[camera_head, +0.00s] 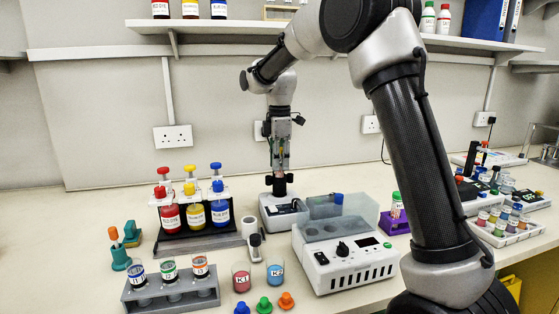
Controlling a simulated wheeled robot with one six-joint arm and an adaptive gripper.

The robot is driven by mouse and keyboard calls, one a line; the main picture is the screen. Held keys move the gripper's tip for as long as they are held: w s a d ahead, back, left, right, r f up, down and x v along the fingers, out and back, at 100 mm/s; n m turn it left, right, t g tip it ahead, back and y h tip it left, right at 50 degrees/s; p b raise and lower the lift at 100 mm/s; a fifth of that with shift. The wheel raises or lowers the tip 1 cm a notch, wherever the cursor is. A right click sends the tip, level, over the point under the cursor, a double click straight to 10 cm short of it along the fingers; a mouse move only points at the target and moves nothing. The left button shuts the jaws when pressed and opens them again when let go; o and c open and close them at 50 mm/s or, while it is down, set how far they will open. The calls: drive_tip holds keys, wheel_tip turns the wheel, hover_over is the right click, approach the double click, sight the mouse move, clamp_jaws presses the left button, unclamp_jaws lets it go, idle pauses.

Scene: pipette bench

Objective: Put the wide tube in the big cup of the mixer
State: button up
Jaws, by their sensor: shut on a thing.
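My gripper (280,152) hangs pointing down at the back middle of the bench, over the mixer (272,222). It is shut on a small upright tube, which I take to be the wide tube; the fingers hide most of it. The mixer has a pale base and a black cup head (279,186) on top, just under the fingertips. The tube's lower end is close above or at the cup; I cannot tell whether it is inside. The view is too small to tell the mixer's cups apart.
A white lidded bath (345,262) stands right of the mixer, and a bottle rack (196,238) stands left. A purple rack (393,224) holds a green-capped tube (396,205). Beakers and loose stoppers lie in front. My arm covers the right middle.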

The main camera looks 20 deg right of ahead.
drive_tip(key=shift+f, duration=0.3)
drive_tip(key=shift+f, duration=0.35)
drive_tip(key=o, duration=1.1)
drive_tip(key=shift+c, duration=0.2)
wheel_tip(320, 180, up, 11)
drive_tip(key=shift+f, duration=0.1)
drive_tip(key=shift+r, duration=0.6)
